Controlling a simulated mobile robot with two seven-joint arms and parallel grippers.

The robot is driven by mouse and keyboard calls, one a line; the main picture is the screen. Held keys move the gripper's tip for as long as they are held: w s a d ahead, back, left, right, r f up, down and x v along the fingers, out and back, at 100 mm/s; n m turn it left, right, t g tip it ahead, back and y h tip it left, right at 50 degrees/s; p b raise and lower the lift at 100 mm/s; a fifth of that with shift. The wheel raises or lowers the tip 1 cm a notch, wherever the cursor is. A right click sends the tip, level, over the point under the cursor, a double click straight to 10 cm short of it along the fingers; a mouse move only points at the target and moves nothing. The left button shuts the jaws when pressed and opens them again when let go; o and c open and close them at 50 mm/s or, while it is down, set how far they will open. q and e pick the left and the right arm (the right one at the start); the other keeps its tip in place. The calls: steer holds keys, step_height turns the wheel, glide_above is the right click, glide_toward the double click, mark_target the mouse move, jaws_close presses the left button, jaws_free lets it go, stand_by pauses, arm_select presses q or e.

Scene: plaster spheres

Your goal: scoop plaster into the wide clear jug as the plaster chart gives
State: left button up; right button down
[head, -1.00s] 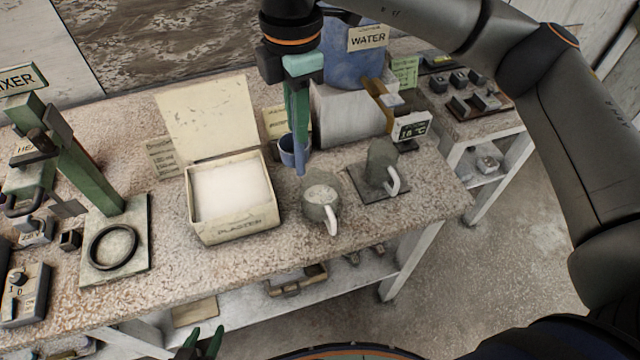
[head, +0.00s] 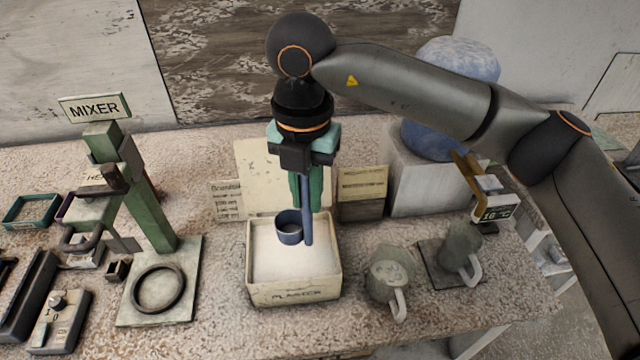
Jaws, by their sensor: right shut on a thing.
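My right gripper (head: 306,200) points down and is shut on the upright handle of a blue scoop (head: 289,229). The scoop's cup is over the back part of the open plaster box (head: 293,292), which holds white powder (head: 290,262). I cannot tell whether the cup touches the powder, and no powder shows clearly in it. A wide greyish clear jug (head: 389,283) with pale contents stands right of the box. A taller, narrower jug (head: 461,250) stands on a dark plate (head: 436,268). My left gripper is out of view.
Cards stand behind the box, one at left (head: 227,201) and one at right (head: 362,184); their small writing is unreadable. The mixer (head: 155,195) with its ring base stands left. A white block (head: 425,185) under a blue water container (head: 440,140) and a temperature display (head: 493,214) stand right.

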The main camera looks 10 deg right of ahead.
mark_target(308, 243)
steer(key=shift+f+b, duration=0.6)
steer(key=shift+f, duration=0.5)
step_height(308, 243, down, 6)
steer(key=b, duration=0.4)
steer(key=shift+b, duration=0.35)
step_height(308, 243, down, 3)
steer(key=shift+r+b, duration=0.2)
steer(key=shift+b, duration=0.85)
steer(key=shift+f, duration=0.25)
steer(key=shift+f+b, duration=0.2)
steer(key=shift+b, duration=0.2)
steer(key=shift+f, duration=0.1)
